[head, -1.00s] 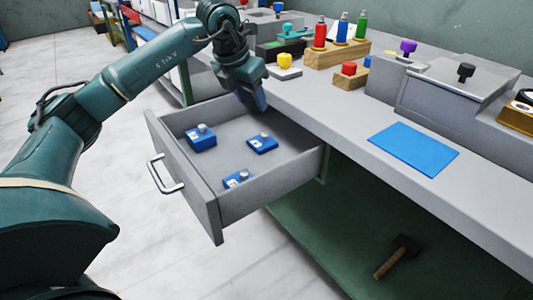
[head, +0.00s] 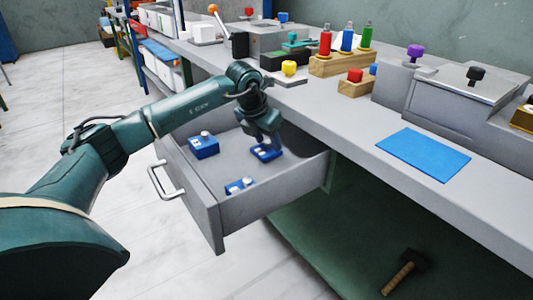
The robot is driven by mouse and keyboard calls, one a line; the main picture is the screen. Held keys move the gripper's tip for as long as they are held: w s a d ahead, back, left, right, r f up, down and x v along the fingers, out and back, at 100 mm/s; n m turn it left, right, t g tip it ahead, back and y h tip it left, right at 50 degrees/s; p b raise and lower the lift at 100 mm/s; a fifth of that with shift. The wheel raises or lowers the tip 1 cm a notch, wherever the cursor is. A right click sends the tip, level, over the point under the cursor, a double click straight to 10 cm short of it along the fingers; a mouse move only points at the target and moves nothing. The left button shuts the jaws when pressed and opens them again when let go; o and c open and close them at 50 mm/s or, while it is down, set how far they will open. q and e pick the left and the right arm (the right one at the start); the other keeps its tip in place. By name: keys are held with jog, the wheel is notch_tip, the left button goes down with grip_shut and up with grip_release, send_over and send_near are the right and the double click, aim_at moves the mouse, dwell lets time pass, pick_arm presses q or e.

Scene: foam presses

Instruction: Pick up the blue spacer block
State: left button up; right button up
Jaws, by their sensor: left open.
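Three blue blocks with pale knobs on top lie in the open grey drawer (head: 213,200). One block (head: 203,147) is at the back left, one (head: 240,187) near the front, and one (head: 266,153) at the right. I cannot tell by look which is called the spacer block. My left gripper (head: 265,143) points down into the drawer, directly over the right block. It is open, with its fingers at or just above that block's top; contact cannot be made out. The gripper partly hides this block. My right gripper is not in view.
The grey counter (head: 340,125) above holds a blue mat (head: 424,154), a wooden rack (head: 340,65) of coloured bottles, a yellow knob (head: 289,68) and presses. A hammer (head: 405,270) lies on the green shelf below.

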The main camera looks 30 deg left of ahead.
pick_arm(q)
jog(key=shift+c, duration=0.4)
grip_shut()
jog(key=shift+r, duration=0.2)
